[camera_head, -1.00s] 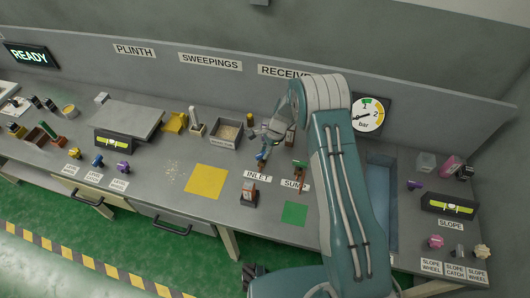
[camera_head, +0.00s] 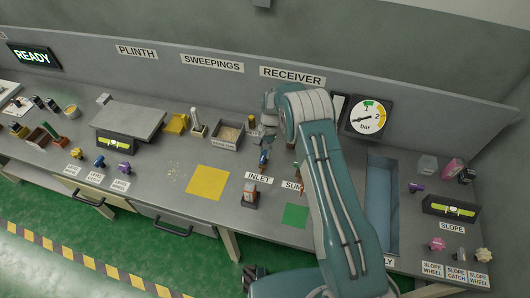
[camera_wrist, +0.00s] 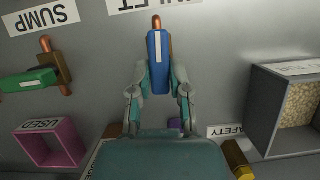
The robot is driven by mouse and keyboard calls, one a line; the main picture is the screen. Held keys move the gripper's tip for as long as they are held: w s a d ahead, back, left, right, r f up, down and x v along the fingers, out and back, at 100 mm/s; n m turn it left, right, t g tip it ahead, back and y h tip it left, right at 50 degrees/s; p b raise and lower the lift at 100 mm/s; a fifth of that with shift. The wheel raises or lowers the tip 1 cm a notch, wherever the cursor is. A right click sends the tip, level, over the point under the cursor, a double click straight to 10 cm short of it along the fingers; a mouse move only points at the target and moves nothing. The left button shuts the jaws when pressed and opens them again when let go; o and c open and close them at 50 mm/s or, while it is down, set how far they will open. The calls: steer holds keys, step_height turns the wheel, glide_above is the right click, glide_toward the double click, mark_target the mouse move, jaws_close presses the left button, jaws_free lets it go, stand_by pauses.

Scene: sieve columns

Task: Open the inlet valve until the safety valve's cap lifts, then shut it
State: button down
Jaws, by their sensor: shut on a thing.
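The inlet valve's blue lever (camera_wrist: 158,62) points along its copper pipe in the wrist view. My gripper (camera_wrist: 160,78) is shut on this lever, one finger on each side. In the head view the blue lever (camera_head: 265,156) shows behind the INLET label, with my gripper (camera_head: 267,140) over it. The pressure gauge (camera_head: 366,118) on the back wall has its needle toward the lower left, short of the green mark. A yellow part (camera_wrist: 238,158) stands by the SAFETY label (camera_wrist: 225,131); I cannot tell whether its cap is lifted.
The green sump lever (camera_wrist: 28,84) lies across its pipe, left of my gripper in the wrist view. A pink USED bin (camera_wrist: 50,145) and a grey bin of grains (camera_wrist: 290,110) flank my gripper. A yellow mat (camera_head: 206,183) and a green mat (camera_head: 294,215) lie in front.

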steer(key=shift+w, duration=0.15)
stand_by(0.4)
steer(key=c, duration=0.6)
jaws_free()
steer(key=shift+a, duration=0.1)
steer(key=shift+r, duration=0.1)
steer(key=v, duration=1.1)
steer(key=shift+w+a+r, duration=0.1)
steer(key=shift+w+r, duration=0.1)
steer(key=shift+r, duration=0.15)
